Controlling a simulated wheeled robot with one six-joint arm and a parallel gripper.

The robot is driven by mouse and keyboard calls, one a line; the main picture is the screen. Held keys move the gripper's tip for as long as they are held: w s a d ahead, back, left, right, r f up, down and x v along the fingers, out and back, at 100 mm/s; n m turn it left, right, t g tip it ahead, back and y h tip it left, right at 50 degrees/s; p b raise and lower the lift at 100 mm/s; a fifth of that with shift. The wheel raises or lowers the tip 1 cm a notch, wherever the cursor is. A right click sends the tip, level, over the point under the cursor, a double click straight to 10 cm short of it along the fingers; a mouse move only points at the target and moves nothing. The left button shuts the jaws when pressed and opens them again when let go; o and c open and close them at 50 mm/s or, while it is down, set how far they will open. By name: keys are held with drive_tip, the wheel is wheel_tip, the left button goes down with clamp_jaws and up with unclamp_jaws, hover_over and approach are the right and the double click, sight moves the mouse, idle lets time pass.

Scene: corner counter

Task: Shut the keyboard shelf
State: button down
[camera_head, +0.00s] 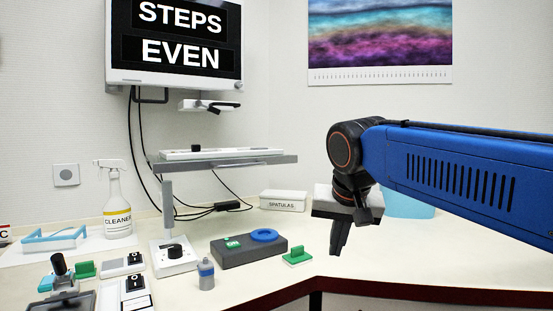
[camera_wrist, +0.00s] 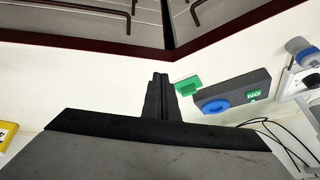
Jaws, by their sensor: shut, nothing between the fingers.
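The keyboard shelf is a flat grey tray (camera_head: 280,160) below the wall monitor, level and sticking out over the counter. A white keyboard (camera_head: 215,154) with a small black object lies on it. My gripper (camera_head: 337,252) points down over the counter, to the right of the shelf and lower than it, with a clear gap between them. Its fingers also show in the wrist view (camera_wrist: 160,82), shut together with nothing in them. The shelf is not recognisable in the wrist view.
Below stand a dark box with a blue ring (camera_head: 248,251), a green block (camera_head: 298,255), a spray bottle (camera_head: 117,205), a spatulas box (camera_head: 283,201) and a blue container (camera_head: 408,206) behind my arm. Cables hang beneath the shelf. The monitor (camera_head: 174,42) is above.

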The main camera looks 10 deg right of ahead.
sight(277, 157)
drive_tip(key=w+a+r+m+t+h, duration=0.1)
drive_tip(key=w+a+r+m, duration=0.3)
drive_tip(key=w+r, duration=0.6)
drive_tip(key=w+a+r+m+t+h, duration=0.1)
drive_tip(key=w+a+r+m, duration=0.4)
drive_tip(key=r, duration=1)
drive_tip(key=shift+n, duration=0.3)
drive_tip(key=x, duration=0.4)
drive_tip(key=w+x, duration=0.1)
drive_tip(key=x, duration=0.3)
drive_tip(key=r+x, duration=0.1)
drive_tip(key=x, duration=0.3)
drive_tip(key=shift+w+f, duration=0.1)
drive_tip(key=shift+w, duration=0.15)
drive_tip(key=shift+w+a, duration=0.2)
drive_tip(key=shift+w, duration=0.3)
drive_tip(key=shift+w+a, duration=0.2)
drive_tip(key=shift+w, duration=0.3)
